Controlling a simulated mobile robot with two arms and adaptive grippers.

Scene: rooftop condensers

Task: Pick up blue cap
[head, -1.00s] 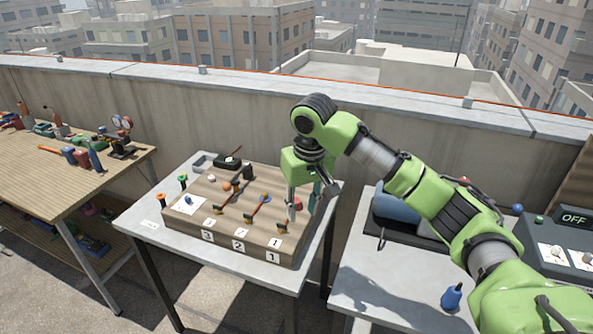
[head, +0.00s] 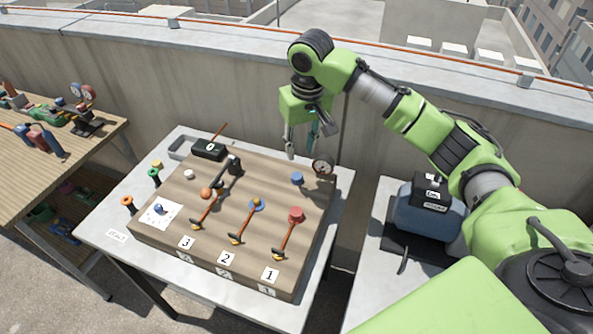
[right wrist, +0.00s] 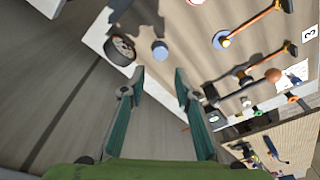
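The small round blue cap (head: 297,178) sits on the back right part of a brown wooden board (head: 180,232). It also shows in the right wrist view (right wrist: 160,50), just beyond the fingertips and roughly centred between them. My right gripper (head: 308,143) points down over the back right of the board, apart from the cap. In the right wrist view its two teal fingers (right wrist: 159,76) are spread with nothing between them. My left gripper is in neither current view.
A round gauge (head: 322,165) stands close right of the cap. A red cap (head: 296,215) and orange-handled valves (head: 285,240) lie nearer the front. A black box (head: 209,149) is at the back left. A grey table (head: 370,300) stands at right.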

